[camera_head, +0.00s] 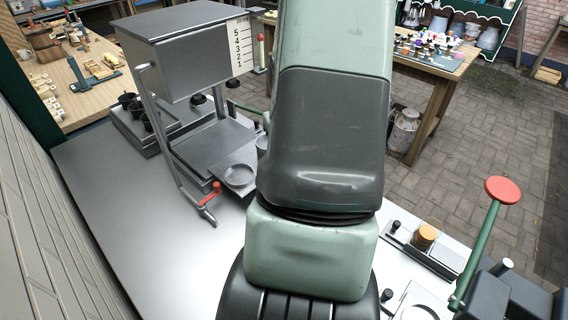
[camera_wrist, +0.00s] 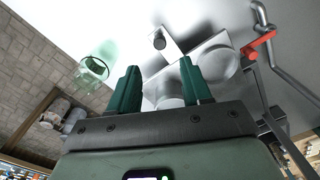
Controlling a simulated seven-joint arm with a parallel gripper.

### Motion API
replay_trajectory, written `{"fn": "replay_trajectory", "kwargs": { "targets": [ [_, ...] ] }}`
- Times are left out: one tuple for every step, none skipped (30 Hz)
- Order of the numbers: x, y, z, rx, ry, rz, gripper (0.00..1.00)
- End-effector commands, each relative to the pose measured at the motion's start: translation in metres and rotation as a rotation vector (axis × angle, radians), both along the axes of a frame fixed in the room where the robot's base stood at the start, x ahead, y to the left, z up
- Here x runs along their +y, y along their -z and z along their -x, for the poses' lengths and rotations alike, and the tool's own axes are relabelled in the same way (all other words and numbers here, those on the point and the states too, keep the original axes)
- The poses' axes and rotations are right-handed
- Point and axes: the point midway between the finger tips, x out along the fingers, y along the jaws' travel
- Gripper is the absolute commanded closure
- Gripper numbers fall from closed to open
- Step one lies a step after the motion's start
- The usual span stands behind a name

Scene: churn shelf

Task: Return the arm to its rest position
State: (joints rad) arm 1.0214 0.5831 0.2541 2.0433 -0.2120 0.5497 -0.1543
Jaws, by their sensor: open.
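My gripper (camera_wrist: 158,88) shows in the wrist view with its two green fingers apart and nothing between them. Beyond the fingers are a pale metal tray and round cups (camera_wrist: 172,102), which appear apart from the fingertips. In the head view my arm fills the middle of the picture and hides the gripper and part of the counter behind it. A clear green-tinted glass (camera_wrist: 94,68) stands to the left of the fingers in the wrist view.
A grey metal machine (camera_head: 190,60) with a red-handled lever (camera_head: 212,190) stands left on the metal counter (camera_head: 110,190). A green lever with a red knob (camera_head: 502,190) rises at the right. A small tray holds an orange-brown jar (camera_head: 425,238). The counter's front left is clear.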

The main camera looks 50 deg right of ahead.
Motion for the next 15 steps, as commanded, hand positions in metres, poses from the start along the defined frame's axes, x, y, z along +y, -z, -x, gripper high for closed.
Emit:
{"fn": "replay_trajectory", "kwargs": {
  "targets": [
    [-0.001,-0.007,0.0,-0.002,0.001,0.002,0.52],
    [-0.001,-0.01,0.0,-0.001,0.0,0.002,0.52],
    [-0.001,-0.014,0.0,0.0,0.0,0.001,0.52],
    [-0.001,-0.016,0.0,0.0,0.0,0.001,0.52],
    [-0.001,-0.017,0.0,-0.001,0.0,0.002,0.52],
    [-0.001,-0.019,0.0,-0.001,0.0,0.0,0.52],
    [-0.001,-0.019,0.0,-0.001,0.0,0.0,0.52],
    [-0.001,-0.02,0.0,0.0,0.0,0.0,0.52],
    [0.0,-0.02,0.0,0.0,0.0,0.0,0.52],
    [0.0,-0.02,0.0,0.0,0.0,-0.001,0.52],
    [0.0,-0.02,0.0,0.0,0.0,-0.001,0.52],
    [0.0,-0.019,0.0,0.0,0.0,-0.001,0.52],
    [0.0,-0.019,0.0,0.0,0.0,-0.001,0.52],
    [0.0,-0.019,0.0,0.0,0.0,-0.001,0.52],
    [0.0,-0.019,0.0,0.0,0.0,0.0,0.52]
  ]
}}
